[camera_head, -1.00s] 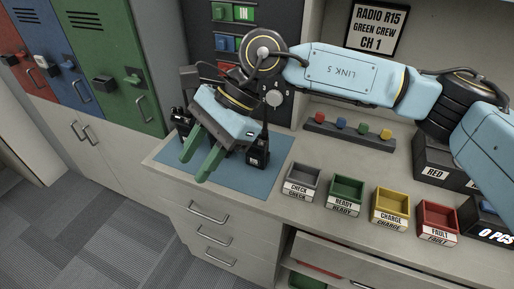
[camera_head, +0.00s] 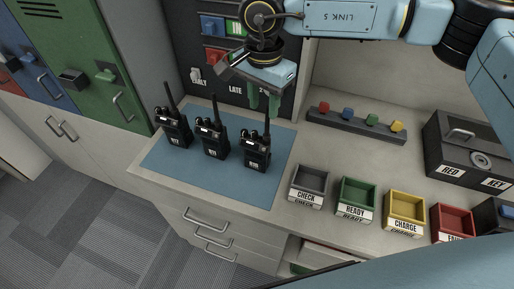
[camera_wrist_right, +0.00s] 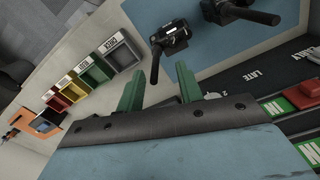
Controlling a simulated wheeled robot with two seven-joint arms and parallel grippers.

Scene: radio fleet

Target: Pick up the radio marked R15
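Three black radios with upright antennas stand in a row on a blue mat (camera_head: 215,185): a left radio (camera_head: 177,131), a middle radio (camera_head: 213,143) and a right radio (camera_head: 254,153). Each has a small white label that is too small to read, so I cannot tell which is R15. My right gripper (camera_head: 263,103) is behind and above the right radio, its green fingers pointing down, touching none. In the right wrist view its fingers (camera_wrist_right: 158,84) are apart and empty. One radio (camera_wrist_right: 172,41) shows just beyond them, another (camera_wrist_right: 236,11) at the top edge. My left gripper is not in view.
Grey check (camera_head: 310,181), green ready (camera_head: 356,195), yellow charge (camera_head: 404,208) and red fault (camera_head: 452,222) bins line the counter's right. A rack with coloured knobs (camera_head: 355,123) and a dark key box (camera_head: 462,150) stand behind. A dark wall panel rises behind the mat.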

